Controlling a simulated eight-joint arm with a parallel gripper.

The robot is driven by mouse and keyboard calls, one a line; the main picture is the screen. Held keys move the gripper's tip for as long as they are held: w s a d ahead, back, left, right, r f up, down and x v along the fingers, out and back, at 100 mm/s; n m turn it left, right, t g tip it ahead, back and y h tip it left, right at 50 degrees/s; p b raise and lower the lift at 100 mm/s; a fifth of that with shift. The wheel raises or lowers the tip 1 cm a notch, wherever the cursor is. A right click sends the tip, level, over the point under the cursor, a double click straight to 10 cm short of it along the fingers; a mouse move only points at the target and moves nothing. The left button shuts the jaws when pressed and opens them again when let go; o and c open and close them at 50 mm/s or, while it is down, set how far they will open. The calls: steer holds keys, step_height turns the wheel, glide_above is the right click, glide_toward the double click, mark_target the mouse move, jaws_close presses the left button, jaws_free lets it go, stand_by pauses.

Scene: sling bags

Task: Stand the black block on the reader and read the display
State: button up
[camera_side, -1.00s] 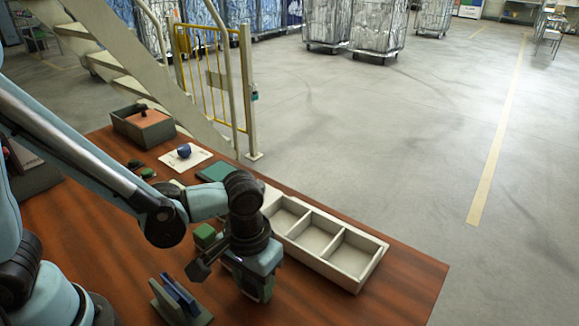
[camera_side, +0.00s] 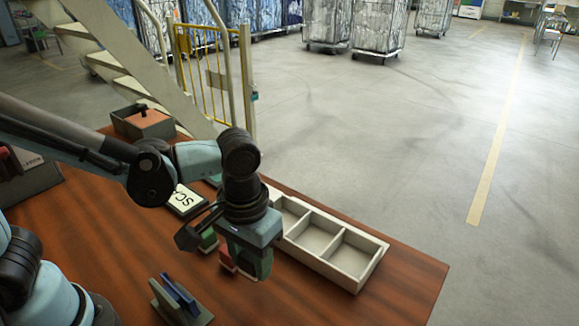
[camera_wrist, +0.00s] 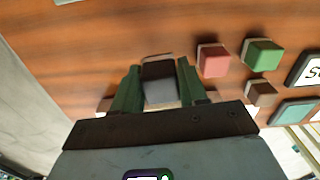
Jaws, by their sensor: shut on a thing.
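My gripper (camera_wrist: 157,88) is shut on a black block (camera_wrist: 158,72), which sits between its two green fingers in the wrist view. In the side view my gripper (camera_side: 250,268) is over the table's near middle, left of the white tray, and the held block cannot be made out there. A white display panel with dark letters, partly readable as "SC", shows in the side view (camera_side: 186,200) and at the wrist view's right edge (camera_wrist: 307,69). A teal pad (camera_wrist: 294,112) lies beside the panel. Which part is the reader is unclear.
A red block (camera_wrist: 214,60), a green block (camera_wrist: 263,54) and a dark brown block (camera_wrist: 261,93) stand right of my gripper in the wrist view. A white compartment tray (camera_side: 367,272), a blue upright piece (camera_side: 178,293) and a grey bin (camera_side: 120,126) are on the table.

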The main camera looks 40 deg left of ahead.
mark_target(250, 254)
step_height(250, 254, up, 3)
steer(key=shift+r, duration=0.2)
steer(key=w+a+r+n, duration=0.3)
steer(key=w+a+n, duration=1.45)
steer(key=a, duration=0.45)
steer(key=shift+m, duration=0.25)
steer(key=w+a+f, duration=0.1)
steer(key=a+f, duration=0.1)
steer(key=a, duration=0.1)
steer(key=a+f, duration=0.2)
steer(key=a, duration=0.1)
steer(key=w+a+f, duration=0.1)
steer(key=a+f, duration=0.1)
steer(key=a, duration=0.2)
steer(key=shift+w+f, duration=0.3)
steer(key=shift+w, duration=0.05)
steer(key=shift+a+f, duration=0.35)
steer(key=shift+f, duration=1.85)
steer(key=shift+f, duration=0.2)
steer(key=o, duration=1.1)
steer(key=shift+c, duration=0.2)
